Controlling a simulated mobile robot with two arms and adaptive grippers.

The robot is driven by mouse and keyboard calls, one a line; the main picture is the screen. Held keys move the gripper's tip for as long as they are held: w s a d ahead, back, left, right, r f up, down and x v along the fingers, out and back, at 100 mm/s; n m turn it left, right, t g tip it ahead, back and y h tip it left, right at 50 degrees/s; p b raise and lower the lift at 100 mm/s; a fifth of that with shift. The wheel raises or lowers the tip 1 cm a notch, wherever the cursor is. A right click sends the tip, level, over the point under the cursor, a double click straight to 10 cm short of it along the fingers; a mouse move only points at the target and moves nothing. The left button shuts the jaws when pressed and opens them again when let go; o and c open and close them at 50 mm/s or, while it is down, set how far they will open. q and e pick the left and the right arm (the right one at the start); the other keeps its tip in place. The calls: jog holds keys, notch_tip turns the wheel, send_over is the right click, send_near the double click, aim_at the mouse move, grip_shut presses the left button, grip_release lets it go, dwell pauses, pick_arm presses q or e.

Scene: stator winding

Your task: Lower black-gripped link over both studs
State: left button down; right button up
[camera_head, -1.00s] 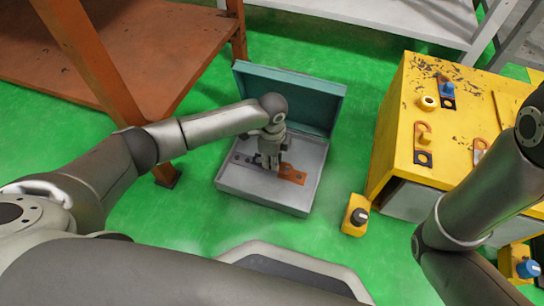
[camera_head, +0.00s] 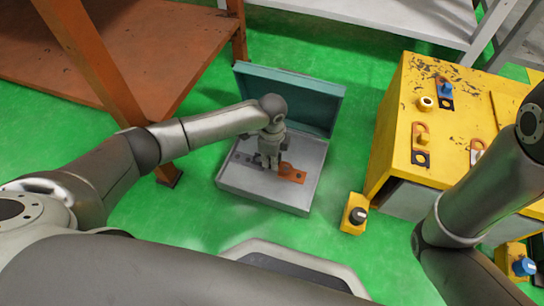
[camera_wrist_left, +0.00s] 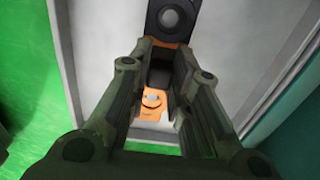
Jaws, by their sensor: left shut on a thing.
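My left gripper (camera_head: 267,166) points down into the open grey case and is shut on the black grip (camera_wrist_left: 160,73) of an orange link. The link's orange end (camera_head: 291,174) shows to the right of the fingers in the head view. In the left wrist view, an orange end (camera_wrist_left: 152,106) with a round metallic spot shows between the fingers. A dark end (camera_wrist_left: 170,17) with a pale round centre shows at the top there. I cannot tell whether the link touches the case floor. The studs are not clearly visible. My right gripper is out of view.
The case's grey tray (camera_head: 262,197) has low walls, and its teal lid (camera_head: 300,90) stands open behind. A yellow cabinet (camera_head: 395,150) at the right carries several links. A small yellow box (camera_head: 354,214) with a black knob stands on the green floor beside the case.

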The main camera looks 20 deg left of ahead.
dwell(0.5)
pick_arm(q)
jog(key=shift+p, duration=0.45)
jog(key=shift+f, duration=0.25)
jog(key=shift+f, duration=0.35)
jog(key=shift+f, duration=0.3)
dwell(0.6)
jog(key=shift+f, duration=0.3)
dwell(0.7)
jog(key=c, duration=1.3)
grip_release()
jog(key=shift+o, duration=0.2)
